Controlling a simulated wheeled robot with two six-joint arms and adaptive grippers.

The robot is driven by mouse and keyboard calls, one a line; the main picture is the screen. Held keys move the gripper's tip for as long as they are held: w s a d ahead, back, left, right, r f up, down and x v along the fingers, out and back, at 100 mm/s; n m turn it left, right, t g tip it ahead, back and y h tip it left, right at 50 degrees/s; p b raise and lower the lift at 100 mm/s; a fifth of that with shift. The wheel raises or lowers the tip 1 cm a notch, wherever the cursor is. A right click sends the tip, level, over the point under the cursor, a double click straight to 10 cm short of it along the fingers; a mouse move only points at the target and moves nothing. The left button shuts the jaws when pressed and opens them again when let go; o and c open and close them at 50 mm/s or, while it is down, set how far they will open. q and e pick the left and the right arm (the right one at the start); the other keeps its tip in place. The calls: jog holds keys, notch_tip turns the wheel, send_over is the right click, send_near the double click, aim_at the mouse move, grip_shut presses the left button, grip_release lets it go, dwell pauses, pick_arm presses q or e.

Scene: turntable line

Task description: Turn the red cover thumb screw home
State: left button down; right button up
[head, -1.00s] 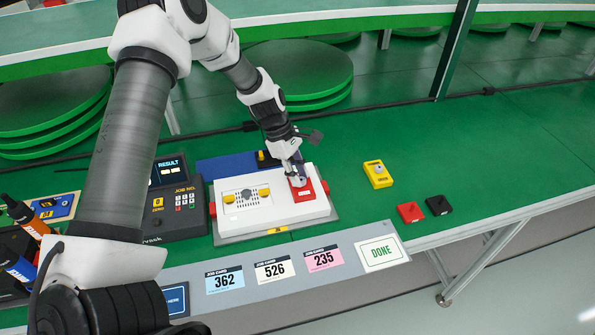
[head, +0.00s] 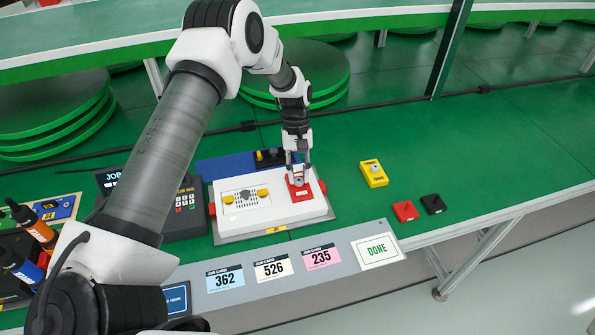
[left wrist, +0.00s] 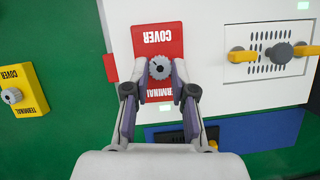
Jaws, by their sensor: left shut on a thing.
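The red terminal cover (head: 300,193) lies on the right part of the white box (head: 265,214). It also shows in the left wrist view (left wrist: 157,38). Its grey knurled thumb screw (left wrist: 160,68) is in the middle of the cover, between my left fingertips. My left gripper (head: 298,178) points down at the cover and is shut on the thumb screw. It also shows in the left wrist view (left wrist: 160,74). How far the screw is in cannot be told. My right gripper is not in view.
A yellow cover (head: 374,179) with its own screw lies to the right of the box. A red block (head: 405,211) and a black block (head: 434,205) lie farther right. A keypad unit (head: 187,200) stands left of the box. The green table at right is mostly clear.

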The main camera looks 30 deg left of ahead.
pick_arm(q)
jog(key=m, duration=0.2)
jog(key=m+y, duration=0.1)
jog(key=m, duration=0.1)
jog(key=m+g+y, duration=0.1)
jog(key=m, duration=0.1)
jog(key=shift+w+d+m+p, duration=0.1)
jog(key=shift+d+m+p, duration=0.2)
jog(key=shift+p, duration=0.1)
jog(key=m+y, duration=0.1)
jog(key=m, duration=0.2)
jog(key=m+y+p, duration=0.1)
jog(key=m, duration=0.2)
jog(key=shift+d+r+y, duration=0.1)
jog(key=shift+d+y, duration=0.1)
jog(key=shift+y, duration=0.2)
jog(key=m+t+y+p, duration=0.1)
jog(key=m, duration=0.2)
jog(key=m+y+p, duration=0.1)
jog(key=m, duration=0.2)
jog(key=shift+d+m+t, duration=0.2)
jog(key=shift+m+t, duration=0.1)
jog(key=shift+t, duration=0.1)
jog(key=m, duration=0.2)
jog(key=shift+s+m+t, duration=0.25)
jog(key=shift+m+t, duration=0.05)
jog(key=shift+t, duration=0.1)
jog(key=shift+m+t+y, duration=0.4)
jog(key=shift+m+t, duration=0.2)
jog(key=shift+m, duration=0.9)
